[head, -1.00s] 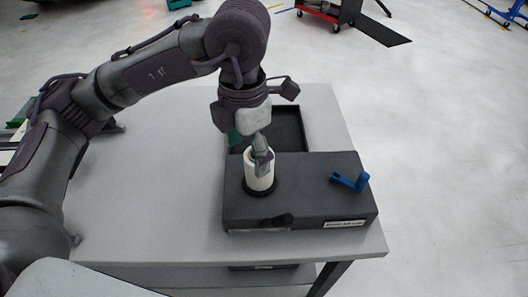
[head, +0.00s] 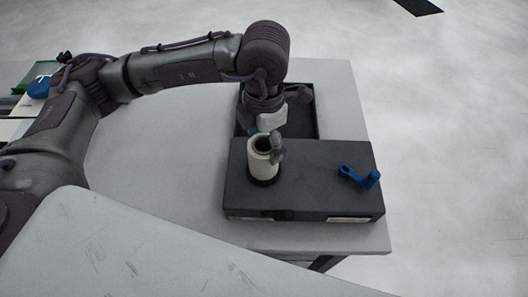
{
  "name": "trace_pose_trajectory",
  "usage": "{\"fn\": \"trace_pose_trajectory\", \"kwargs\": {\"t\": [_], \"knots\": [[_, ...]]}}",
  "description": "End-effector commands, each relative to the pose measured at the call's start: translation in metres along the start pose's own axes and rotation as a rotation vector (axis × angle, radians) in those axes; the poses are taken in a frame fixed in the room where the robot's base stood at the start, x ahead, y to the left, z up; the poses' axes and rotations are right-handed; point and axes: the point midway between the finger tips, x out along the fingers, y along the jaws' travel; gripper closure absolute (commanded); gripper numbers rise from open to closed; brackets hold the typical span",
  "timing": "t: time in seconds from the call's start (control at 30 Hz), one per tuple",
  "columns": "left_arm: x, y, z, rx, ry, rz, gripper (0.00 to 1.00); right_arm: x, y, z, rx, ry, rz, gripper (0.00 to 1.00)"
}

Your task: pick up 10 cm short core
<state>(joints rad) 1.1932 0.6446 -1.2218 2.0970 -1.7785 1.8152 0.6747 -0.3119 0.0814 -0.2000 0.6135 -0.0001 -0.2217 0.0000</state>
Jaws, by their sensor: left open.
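The short core (head: 262,165) is a cream, hollow cylinder standing upright in a black ring on top of a dark grey box (head: 315,180). Its dark open top shows. My left gripper (head: 267,144) is open and points down at the core's top from behind. One grey finger is at the right side of the rim; I cannot tell whether it touches. The other finger is mostly hidden behind the core. My right gripper is not in view.
A blue crank handle (head: 360,177) stands on the box's right side. A black tray (head: 304,112) lies behind the box, partly hidden by my left arm. The grey table (head: 160,170) is clear to the left. A blue item (head: 39,87) is at the far left.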

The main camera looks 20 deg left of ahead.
Motion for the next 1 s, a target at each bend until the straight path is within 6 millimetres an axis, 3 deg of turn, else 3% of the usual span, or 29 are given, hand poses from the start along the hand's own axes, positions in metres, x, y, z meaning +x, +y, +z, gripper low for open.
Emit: {"fn": "trace_pose_trajectory", "kwargs": {"t": [0.2, 0.4, 0.67, 1.0], "knots": [[0.024, -0.002, -0.004, -0.001, 0.007, -0.002, 0.21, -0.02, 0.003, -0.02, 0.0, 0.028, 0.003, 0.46], [0.049, -0.001, -0.003, -0.001, 0.002, 0.0, 0.21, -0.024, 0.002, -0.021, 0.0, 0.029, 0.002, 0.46], [0.052, -0.001, -0.002, 0.0, 0.001, 0.001, 0.23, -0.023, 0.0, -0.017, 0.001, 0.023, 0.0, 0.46], [0.052, -0.001, -0.002, 0.0, 0.001, 0.001, 0.79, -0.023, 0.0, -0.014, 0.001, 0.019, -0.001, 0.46]]}}
